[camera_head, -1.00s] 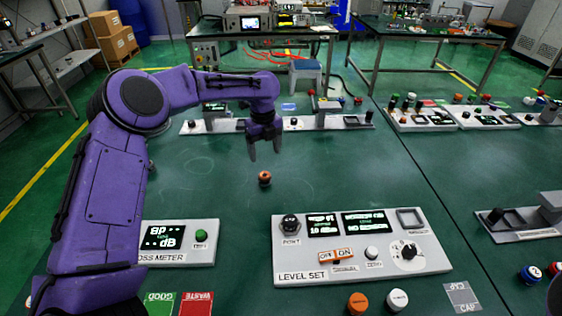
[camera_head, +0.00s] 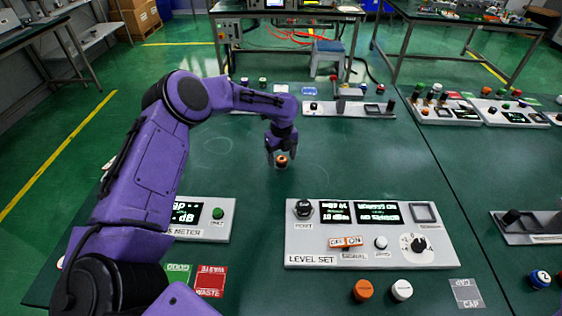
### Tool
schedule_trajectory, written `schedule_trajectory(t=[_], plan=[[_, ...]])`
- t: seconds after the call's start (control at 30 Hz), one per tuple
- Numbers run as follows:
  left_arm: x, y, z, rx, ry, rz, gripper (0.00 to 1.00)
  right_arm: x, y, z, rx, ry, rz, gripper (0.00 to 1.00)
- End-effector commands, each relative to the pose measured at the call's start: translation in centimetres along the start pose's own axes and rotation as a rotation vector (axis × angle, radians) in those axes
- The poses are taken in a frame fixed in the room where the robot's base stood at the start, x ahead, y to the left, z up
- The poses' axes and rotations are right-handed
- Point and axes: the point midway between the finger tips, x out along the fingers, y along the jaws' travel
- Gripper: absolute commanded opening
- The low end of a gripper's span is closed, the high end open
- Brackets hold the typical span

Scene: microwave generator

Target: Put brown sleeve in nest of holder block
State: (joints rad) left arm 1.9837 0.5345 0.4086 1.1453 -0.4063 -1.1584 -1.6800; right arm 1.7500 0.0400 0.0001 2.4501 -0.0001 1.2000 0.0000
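The brown sleeve (camera_head: 281,161) is a small orange-brown ring with a dark centre, on the green table behind the level set panel. My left gripper (camera_head: 280,157) points down over it, with its fingers low on either side of the sleeve. I cannot tell whether the fingers touch or grip it. The sleeve appears to be still on the table. No holder block is clearly identifiable; a grey block (camera_head: 349,94) stands on a pale panel farther back. My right gripper is not in view.
The level set panel (camera_head: 300,247) stands at front centre, with an orange cap (camera_head: 363,290) and a white cap (camera_head: 402,290) before it. The loss meter panel (camera_head: 225,232) is left. A red waste card (camera_head: 210,281) lies in front. Table around the sleeve is clear.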

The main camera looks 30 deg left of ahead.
Motion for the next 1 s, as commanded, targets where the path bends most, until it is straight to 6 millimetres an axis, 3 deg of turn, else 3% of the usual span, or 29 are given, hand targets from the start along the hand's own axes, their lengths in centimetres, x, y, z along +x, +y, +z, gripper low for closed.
schedule_trajectory(t=[0.03, 0.1, 0.2, 0.27, 0.6, 0.73, 0.93, 1.0], plan=[[0.0, 0.0, 0.0, 0.0, 0.0, 0.0, 0.62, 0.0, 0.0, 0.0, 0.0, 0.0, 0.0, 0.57], [0.0, 0.0, 0.0, 0.0, 0.0, 0.0, 0.4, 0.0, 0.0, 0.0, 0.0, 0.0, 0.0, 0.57], [0.0, 0.0, 0.0, -0.001, 0.0, 0.0, 0.13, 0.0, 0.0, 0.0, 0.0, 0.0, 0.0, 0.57], [0.0, 0.1, 0.0, -0.001, 0.0, 0.0, 0.08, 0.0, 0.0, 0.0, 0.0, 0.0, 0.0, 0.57], [-1.0, 0.0, 0.0, -0.001, 0.001, -0.001, 0.08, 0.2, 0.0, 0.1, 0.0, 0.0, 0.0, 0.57], [-3.6, 0.2, -0.1, 0.0, 0.0, -0.003, 0.08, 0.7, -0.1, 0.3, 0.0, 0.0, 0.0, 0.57], [-8.9, 3.6, -3.2, 0.002, -0.001, -0.006, 0.08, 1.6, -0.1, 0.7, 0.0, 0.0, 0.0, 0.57], [-9.7, 5.1, -4.5, 0.001, 0.001, -0.003, 0.08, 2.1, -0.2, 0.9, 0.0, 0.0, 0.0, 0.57]])
